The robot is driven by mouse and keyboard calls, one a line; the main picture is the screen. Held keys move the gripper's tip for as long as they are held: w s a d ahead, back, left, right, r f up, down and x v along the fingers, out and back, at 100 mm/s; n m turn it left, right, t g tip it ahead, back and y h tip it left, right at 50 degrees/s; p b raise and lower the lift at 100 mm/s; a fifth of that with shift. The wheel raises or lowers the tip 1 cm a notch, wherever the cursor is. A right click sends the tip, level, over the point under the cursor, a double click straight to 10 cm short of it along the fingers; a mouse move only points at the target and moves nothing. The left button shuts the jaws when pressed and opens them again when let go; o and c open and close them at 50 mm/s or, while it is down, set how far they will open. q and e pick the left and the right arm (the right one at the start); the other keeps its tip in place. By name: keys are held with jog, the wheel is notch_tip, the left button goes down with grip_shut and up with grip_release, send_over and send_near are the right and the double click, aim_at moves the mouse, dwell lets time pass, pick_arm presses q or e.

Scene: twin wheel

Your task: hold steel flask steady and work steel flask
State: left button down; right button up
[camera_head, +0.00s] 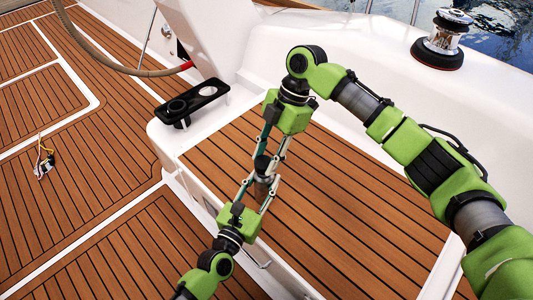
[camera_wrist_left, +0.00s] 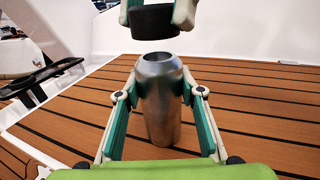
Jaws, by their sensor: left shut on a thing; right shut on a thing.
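The steel flask (camera_wrist_left: 160,112) stands upright on the teak deck surface, its round mouth open at the top in the left wrist view. My left gripper (camera_wrist_left: 158,82) is shut on the flask, one finger on each side of its upper body. It comes from the bottom of the head view (camera_head: 261,184). My right gripper (camera_head: 264,158) reaches down from above and is shut on a dark round cap (camera_wrist_left: 153,20). The cap is held straight above the flask mouth, with a clear gap between them. In the head view the flask is small and partly hidden by fingers.
A black cup holder (camera_head: 205,96) is fixed at the corner of the white seat. A chrome winch (camera_head: 444,38) stands at the upper right. A rope-wrapped wheel rim (camera_head: 100,66) curves at upper left. The teak surface (camera_head: 350,205) right of the flask is clear.

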jog(key=shift+f, duration=0.3)
jog(key=shift+f, duration=0.6)
dwell(0.4)
